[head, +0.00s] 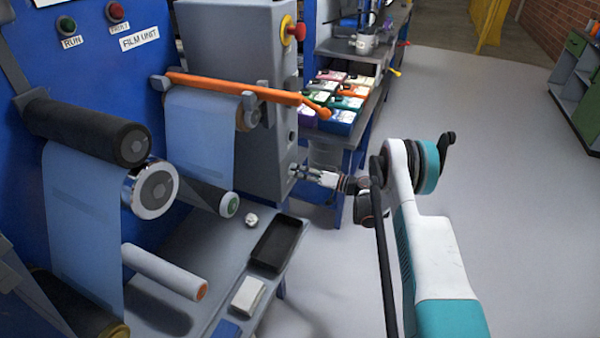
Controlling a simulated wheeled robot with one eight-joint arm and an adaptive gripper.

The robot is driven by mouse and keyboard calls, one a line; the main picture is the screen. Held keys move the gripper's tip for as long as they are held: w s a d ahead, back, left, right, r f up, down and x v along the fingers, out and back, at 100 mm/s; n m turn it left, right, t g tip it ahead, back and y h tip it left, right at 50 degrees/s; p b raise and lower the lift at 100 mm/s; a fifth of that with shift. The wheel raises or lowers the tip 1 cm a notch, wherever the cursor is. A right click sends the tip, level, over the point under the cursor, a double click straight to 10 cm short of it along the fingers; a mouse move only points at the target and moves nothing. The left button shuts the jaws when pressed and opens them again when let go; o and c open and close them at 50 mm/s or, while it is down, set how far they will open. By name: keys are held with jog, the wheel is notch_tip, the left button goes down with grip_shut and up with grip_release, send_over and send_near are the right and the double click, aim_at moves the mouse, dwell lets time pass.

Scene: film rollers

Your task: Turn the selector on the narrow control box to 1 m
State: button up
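The grey control box (225,50) stands at the upper middle of the head view, beside the blue film unit. Its narrow face points right and carries a red emergency stop (298,32) on a yellow base near the top. Several small dark controls run down this face. My gripper (300,172) reaches in from the right, with its fingertips at or very near the lower part of the narrow face. The selector is not clearly visible there, and its setting and scale cannot be read. The fingers are too small to tell open from shut, or whether they touch anything.
An orange bar (235,87) projects across the box, its end near the narrow face above my gripper. Film rollers (88,130) fill the left. A black tray (276,245) and a white block (247,295) lie on the shelf below. Coloured bins (345,103) stand behind. Floor at right is clear.

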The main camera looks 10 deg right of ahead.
jog(key=v, duration=1.2)
dwell(0.3)
jog(key=a+r+g+h, duration=0.25)
jog(key=a+r, duration=0.25)
jog(key=r, duration=0.6)
jog(key=s+a+r+m+g+h, duration=0.1)
jog(key=s+a+r+h, duration=0.35)
jog(key=s+r, duration=0.4)
jog(key=s+r+h, duration=0.2)
jog(key=s+r, duration=0.1)
jog(key=s, duration=0.7)
jog(key=s+r+m+h, duration=0.1)
jog(key=s+r+h, duration=0.2)
jog(key=s, duration=0.8)
jog(key=s+r+h, duration=0.2)
jog(key=s+r, duration=0.1)
jog(key=s, duration=0.7)
jog(key=shift+s+h, duration=0.3)
jog(key=shift+s, duration=0.1)
